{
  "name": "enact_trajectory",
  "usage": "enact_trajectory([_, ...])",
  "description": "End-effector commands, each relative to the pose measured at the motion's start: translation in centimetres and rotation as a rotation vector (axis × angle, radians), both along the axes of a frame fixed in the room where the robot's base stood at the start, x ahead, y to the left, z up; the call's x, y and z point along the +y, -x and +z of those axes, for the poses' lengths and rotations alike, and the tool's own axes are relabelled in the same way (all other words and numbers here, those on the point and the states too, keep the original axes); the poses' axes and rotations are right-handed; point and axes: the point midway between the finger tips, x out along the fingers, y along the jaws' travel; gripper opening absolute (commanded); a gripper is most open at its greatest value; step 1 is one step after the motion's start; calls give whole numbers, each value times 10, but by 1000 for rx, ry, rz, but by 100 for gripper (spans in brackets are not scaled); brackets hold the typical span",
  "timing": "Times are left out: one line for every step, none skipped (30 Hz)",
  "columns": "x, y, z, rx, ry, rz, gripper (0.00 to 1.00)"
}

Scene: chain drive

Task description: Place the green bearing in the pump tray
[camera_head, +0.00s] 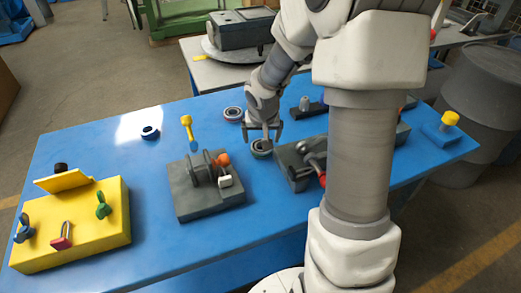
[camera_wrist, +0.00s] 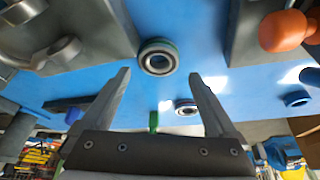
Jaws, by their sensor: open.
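The green bearing (camera_head: 261,147) lies flat on the blue table between two grey fixtures. In the wrist view the green-rimmed bearing (camera_wrist: 158,57) lies just beyond and between my fingertips, with its round hole facing up. My gripper (camera_head: 263,137) is above it, pointing down, with its two fingers apart and nothing between them. The wrist view shows the open gripper (camera_wrist: 160,76) too. I cannot make out which thing is the pump tray; my arm hides part of the table's right side.
A second bearing (camera_head: 233,114) and a blue ring (camera_head: 150,132) lie on the table. A grey fixture (camera_head: 207,198) with an orange knob stands left of the gripper. Another grey fixture (camera_head: 290,170) stands close right. A yellow box (camera_head: 100,236) is far left.

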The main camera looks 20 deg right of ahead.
Motion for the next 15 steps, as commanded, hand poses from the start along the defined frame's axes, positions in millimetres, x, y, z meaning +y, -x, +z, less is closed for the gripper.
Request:
enact_trajectory([0,-2,-8,1,0,1,94])
enact_trajectory([-1,-3,-10,1,0,1,94])
enact_trajectory([-1,-4,-12,1,0,1,94])
enact_trajectory([-2,-5,-13,1,0,1,94])
enact_trajectory([-2,-5,-14,1,1,1,94])
enact_trajectory([-2,-6,-15,1,1,1,94])
enact_trajectory([-3,-7,-17,1,1,1,94])
enact_trajectory([-3,-8,-19,1,1,0,94])
enact_trajectory([-4,-10,-22,1,0,1,94])
enact_trajectory([-5,-12,-26,2,0,1,94])
enact_trajectory([-6,-14,-29,2,-1,0,94])
enact_trajectory([-7,-17,-34,2,-1,0,94])
enact_trajectory([-9,-20,-38,2,0,1,94])
enact_trajectory([-10,-22,-40,1,0,0,94])
enact_trajectory([-10,-24,-47,2,0,1,94])
